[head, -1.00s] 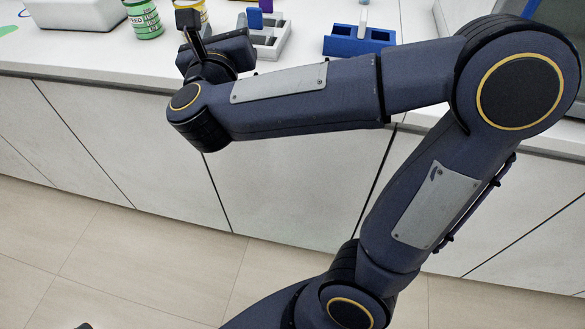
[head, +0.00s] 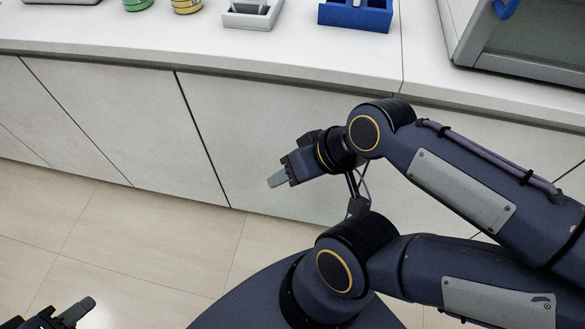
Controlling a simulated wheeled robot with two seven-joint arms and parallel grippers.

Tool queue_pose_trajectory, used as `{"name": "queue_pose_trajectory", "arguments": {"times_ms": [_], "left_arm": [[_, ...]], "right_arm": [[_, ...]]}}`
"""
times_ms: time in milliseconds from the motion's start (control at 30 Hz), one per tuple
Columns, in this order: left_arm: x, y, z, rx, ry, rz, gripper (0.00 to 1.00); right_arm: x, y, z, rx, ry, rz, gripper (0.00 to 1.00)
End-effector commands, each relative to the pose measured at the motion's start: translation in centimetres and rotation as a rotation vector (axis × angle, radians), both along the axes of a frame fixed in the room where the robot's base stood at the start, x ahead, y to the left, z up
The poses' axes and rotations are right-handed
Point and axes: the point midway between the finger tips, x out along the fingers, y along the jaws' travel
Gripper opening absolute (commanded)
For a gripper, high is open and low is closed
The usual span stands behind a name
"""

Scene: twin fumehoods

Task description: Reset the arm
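My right arm comes in from the right and is folded back over my base. Its gripper (head: 279,178) is in front of the counter's white cabinet doors, lower than the counter top and clear of it. It shows side-on with one grey fingertip visible, so its opening cannot be judged; nothing shows held in it. My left gripper (head: 82,309) is at the bottom left corner, low over the floor. Only a dark part and one grey finger show; the rest is cut off by the frame.
The white counter (head: 200,45) runs across the back. On it are a green-labelled container (head: 137,5), a yellow one (head: 187,6), a white tray (head: 250,20) and a blue rack (head: 355,16). A fumehood (head: 530,50) stands at right. Tiled floor (head: 120,240) is clear at left.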

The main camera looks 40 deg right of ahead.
Motion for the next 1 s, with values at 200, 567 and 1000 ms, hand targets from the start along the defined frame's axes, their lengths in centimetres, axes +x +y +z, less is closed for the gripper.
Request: {"name": "queue_pose_trajectory", "arguments": {"times_ms": [200, 567, 1000], "left_arm": [[0.0, 0.0, 0.1, 0.0, 0.0, 0.0, 0.36], [0.0, 0.0, 8.3, 0.0, 0.0, 0.0, 0.36], [0.0, 0.0, 20.6, 0.0, 0.0, 0.0, 0.36]], "right_arm": [[0.1, 0.0, 0.1, 0.003, -0.001, -0.001, 0.5], [0.1, 0.1, 8.4, 0.004, -0.002, -0.002, 0.5], [0.1, 0.1, 20.7, 0.004, -0.002, -0.003, 0.5]]}}
